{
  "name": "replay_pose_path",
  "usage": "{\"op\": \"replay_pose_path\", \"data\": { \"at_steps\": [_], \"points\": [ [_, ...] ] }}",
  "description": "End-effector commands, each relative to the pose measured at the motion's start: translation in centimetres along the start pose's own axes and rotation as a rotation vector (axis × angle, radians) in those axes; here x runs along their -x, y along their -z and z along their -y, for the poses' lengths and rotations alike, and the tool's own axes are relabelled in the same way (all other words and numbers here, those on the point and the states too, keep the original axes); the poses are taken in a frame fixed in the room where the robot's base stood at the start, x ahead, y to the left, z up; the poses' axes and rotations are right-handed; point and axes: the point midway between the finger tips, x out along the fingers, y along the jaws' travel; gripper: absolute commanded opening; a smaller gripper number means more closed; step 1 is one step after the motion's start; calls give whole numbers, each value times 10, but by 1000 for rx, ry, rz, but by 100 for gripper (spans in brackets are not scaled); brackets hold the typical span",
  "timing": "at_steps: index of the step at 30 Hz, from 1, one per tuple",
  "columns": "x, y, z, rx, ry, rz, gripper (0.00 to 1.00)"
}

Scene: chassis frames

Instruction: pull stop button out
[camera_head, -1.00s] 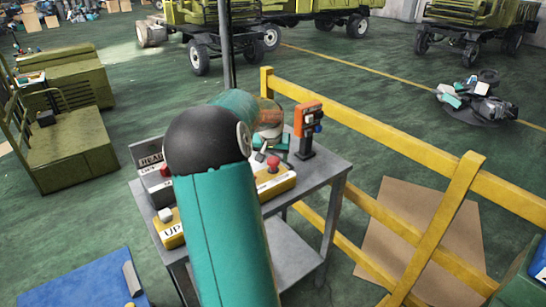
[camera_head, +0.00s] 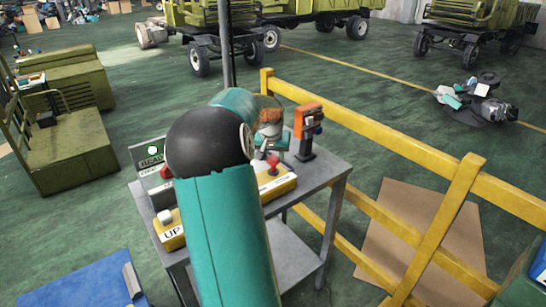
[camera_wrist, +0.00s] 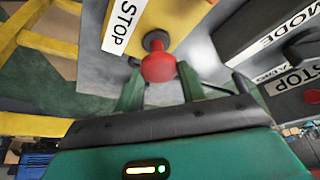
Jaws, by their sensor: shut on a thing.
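The stop button is a red knob (camera_wrist: 158,66) on a dark stem. It stands on a yellow box with a white STOP label (camera_wrist: 123,24) in the wrist view. My gripper (camera_wrist: 160,80) has its two green fingers on either side of the knob and is shut on it. In the head view the red button (camera_head: 273,161) shows on top of the yellow box (camera_head: 276,184) at the right of the grey cart. There my arm hides part of the box and of my fingers.
A READY panel (camera_head: 151,163) with a lit green lamp and a yellow UP box (camera_head: 168,232) stand on the cart (camera_head: 322,171). An orange device on a post (camera_head: 307,125) stands at the back right. A yellow railing (camera_head: 400,145) runs behind the cart. A MODE box (camera_wrist: 275,45) is near the button.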

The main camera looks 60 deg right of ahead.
Motion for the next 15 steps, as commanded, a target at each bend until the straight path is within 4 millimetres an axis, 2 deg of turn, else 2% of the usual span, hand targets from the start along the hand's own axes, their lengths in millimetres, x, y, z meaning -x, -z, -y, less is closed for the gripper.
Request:
{"op": "replay_pose_path", "data": {
  "at_steps": [1, 4, 15],
  "points": [
    [4, 3, 0, 0, 2, -8, 42],
    [4, 3, 0, 0, 2, -8, 62],
    [7, 2, 0, 1, 2, -7, 62]
  ]
}}
